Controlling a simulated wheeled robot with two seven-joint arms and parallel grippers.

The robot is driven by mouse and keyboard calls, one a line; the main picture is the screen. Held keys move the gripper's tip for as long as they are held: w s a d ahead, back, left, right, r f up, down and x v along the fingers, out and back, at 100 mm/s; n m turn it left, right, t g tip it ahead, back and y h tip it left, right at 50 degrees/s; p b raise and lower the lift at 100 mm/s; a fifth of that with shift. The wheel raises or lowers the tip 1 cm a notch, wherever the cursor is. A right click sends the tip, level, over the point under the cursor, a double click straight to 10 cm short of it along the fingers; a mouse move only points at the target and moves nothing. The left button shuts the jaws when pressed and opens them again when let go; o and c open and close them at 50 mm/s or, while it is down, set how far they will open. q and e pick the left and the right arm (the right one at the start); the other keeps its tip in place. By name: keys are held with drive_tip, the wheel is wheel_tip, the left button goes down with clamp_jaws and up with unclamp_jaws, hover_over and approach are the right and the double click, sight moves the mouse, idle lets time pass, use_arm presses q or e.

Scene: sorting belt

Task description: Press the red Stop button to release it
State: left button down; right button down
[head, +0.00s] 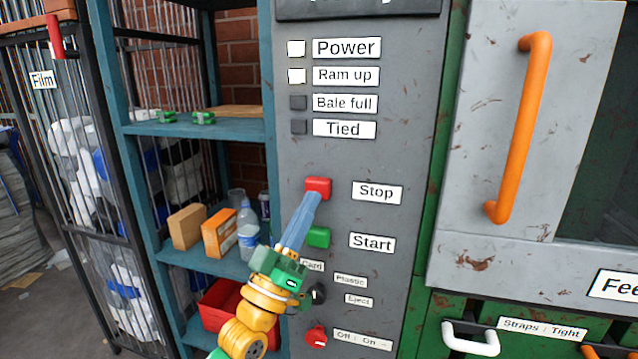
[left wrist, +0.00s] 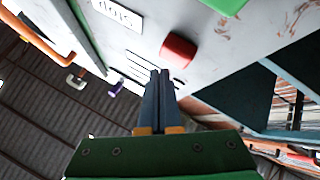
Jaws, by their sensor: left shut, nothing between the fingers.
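The red Stop button (head: 318,186) sticks out of the grey panel, left of its white Stop label (head: 377,193). My left gripper (head: 314,197) is shut and empty, with its blue-grey fingers pointing up at the button. Its tips overlap the button's lower edge in the head view. In the left wrist view the red button (left wrist: 178,50) shows whole, just beyond the fingertips (left wrist: 159,73). I cannot tell whether they touch. My right gripper is in neither view.
The green Start button (head: 319,237) is just below Stop, beside my fingers. A black selector knob (head: 319,293) and a red switch (head: 316,336) are lower. Power and Ram up lamps (head: 296,48) are white; Bale full and Tied lamps (head: 298,102) are dark. Blue shelving (head: 135,200) stands left.

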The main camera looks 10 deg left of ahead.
use_arm(q)
drive_tip(key=s+p, duration=0.3)
drive_tip(key=s, duration=0.3)
idle(0.3)
drive_tip(key=shift+a, duration=0.1)
